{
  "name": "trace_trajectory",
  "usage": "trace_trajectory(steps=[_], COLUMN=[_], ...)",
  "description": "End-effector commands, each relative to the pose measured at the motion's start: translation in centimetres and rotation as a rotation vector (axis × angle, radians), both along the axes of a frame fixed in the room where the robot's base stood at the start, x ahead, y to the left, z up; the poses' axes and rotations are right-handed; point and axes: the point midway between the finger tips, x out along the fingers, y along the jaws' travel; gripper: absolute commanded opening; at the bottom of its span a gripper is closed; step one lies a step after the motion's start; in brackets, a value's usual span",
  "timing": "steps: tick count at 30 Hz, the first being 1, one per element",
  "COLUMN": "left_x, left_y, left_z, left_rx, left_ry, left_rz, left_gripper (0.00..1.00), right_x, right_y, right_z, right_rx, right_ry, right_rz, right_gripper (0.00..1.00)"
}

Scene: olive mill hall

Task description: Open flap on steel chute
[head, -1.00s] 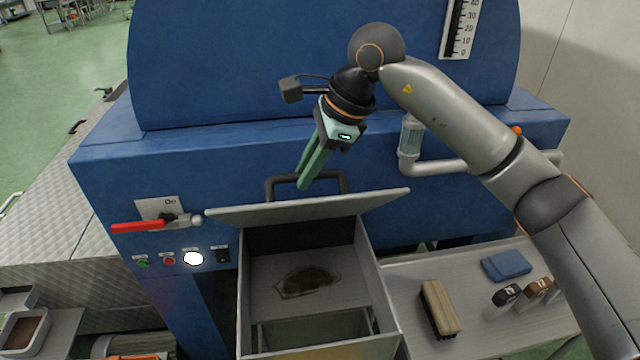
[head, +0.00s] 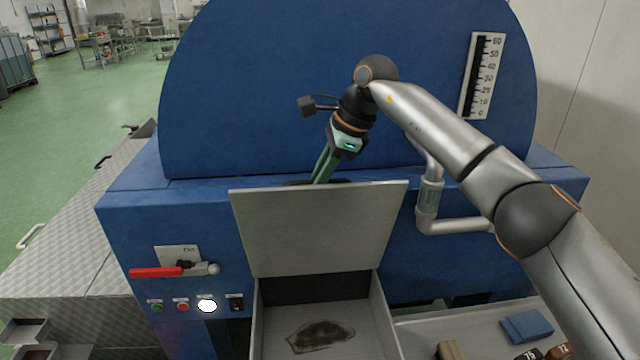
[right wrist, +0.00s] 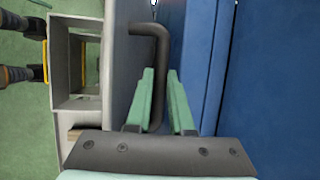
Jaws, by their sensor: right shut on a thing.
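The steel chute (head: 376,318) projects from the front of the blue machine. Its flap (head: 318,228) stands steeply raised at the top, and the chute's inside shows below it with a dark patch of residue (head: 320,335). My right gripper (head: 321,170) is behind the flap's upper edge, its fingertips hidden there in the head view. In the right wrist view, the green fingers (right wrist: 160,78) are shut on the dark bar handle (right wrist: 162,45), beside the grey flap (right wrist: 123,65). My left gripper is not in view.
The blue machine body (head: 300,90) stands close behind the gripper. A red lever (head: 158,272) and several buttons are left of the chute. A clear-sectioned pipe (head: 430,195) is at right. A blue cloth (head: 526,326) lies on the right-hand shelf.

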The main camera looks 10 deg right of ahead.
Motion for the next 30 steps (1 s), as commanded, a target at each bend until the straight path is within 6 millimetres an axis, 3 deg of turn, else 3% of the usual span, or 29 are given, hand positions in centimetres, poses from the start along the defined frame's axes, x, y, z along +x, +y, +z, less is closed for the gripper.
trace_trajectory(steps=[1,15,30], left_x=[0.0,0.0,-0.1], left_y=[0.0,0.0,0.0], left_z=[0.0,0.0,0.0], left_rx=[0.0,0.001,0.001], left_ry=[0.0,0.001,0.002], left_rz=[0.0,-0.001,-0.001], left_gripper=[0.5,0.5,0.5], right_x=[0.3,2.3,2.8], right_y=[-0.3,-0.4,-0.6], right_z=[-0.8,-0.6,-0.6], right_rx=[-0.013,-0.013,-0.013], right_ry=[0.015,0.016,0.015], right_rz=[-0.008,-0.008,-0.007], right_gripper=[0.0,0.0,0.0])
